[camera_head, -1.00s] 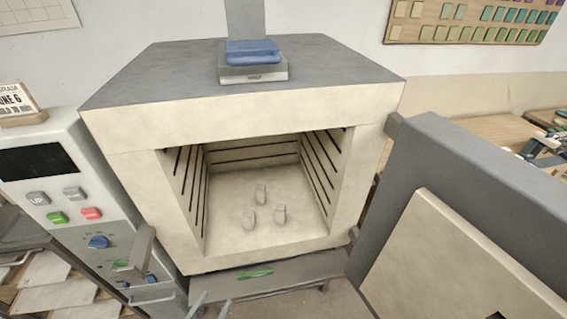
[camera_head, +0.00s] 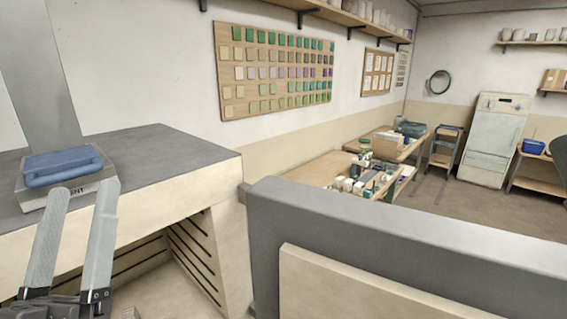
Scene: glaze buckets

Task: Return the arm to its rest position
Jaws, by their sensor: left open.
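My left gripper (camera_head: 84,188) is at the lower left, in front of the kiln (camera_head: 218,258). Its two grey fingers point up and stand apart, with nothing between them. In the picture the fingertips overlap the front of the grey block with a blue top (camera_head: 63,166) on the kiln roof; I cannot tell that they touch it. The kiln's mouth is partly in view, with dark slots in its inner wall. My right gripper is not in view.
The kiln's thick open door (camera_head: 400,245) fills the lower middle and right. Beyond it stand a cluttered wooden table (camera_head: 310,175), a pale upright cabinet (camera_head: 499,140) and a small dark stand (camera_head: 443,148). A glaze tile board (camera_head: 275,70) hangs on the wall. Open floor lies at the back right.

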